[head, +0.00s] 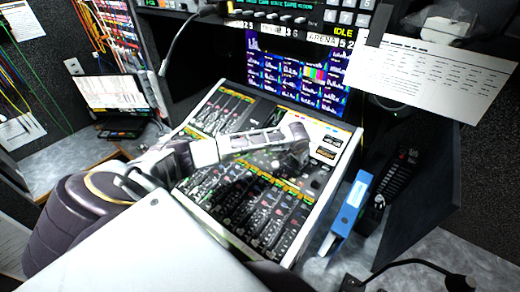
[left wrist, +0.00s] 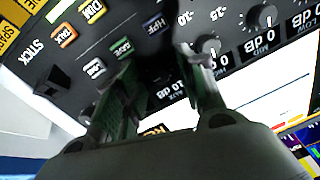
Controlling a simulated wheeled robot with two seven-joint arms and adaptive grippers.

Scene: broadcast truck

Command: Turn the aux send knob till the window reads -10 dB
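The mixing console (head: 335,163) stands tilted in the middle of the head view. My left gripper (head: 298,143) reaches over its upper right part from the left and hides the controls under it. In the left wrist view my left gripper (left wrist: 160,62) has its two fingers apart, tips close to the panel. The aux send knob is not clearly visible; the area between the fingertips is dark. The aux window (left wrist: 172,89) shows between the fingers, labelled AUX, with "10 dB" readable. I cannot tell whether a minus sign precedes it. My right gripper is not in view.
Neighbouring knobs (left wrist: 263,16) have windows reading 0 dB by MID and LOW. Lit buttons (left wrist: 93,10) lie left of the fingers. Behind the console is a monitor wall (head: 297,72). A gooseneck microphone (head: 177,45) hangs near its upper left. A blue binder (head: 351,203) stands right.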

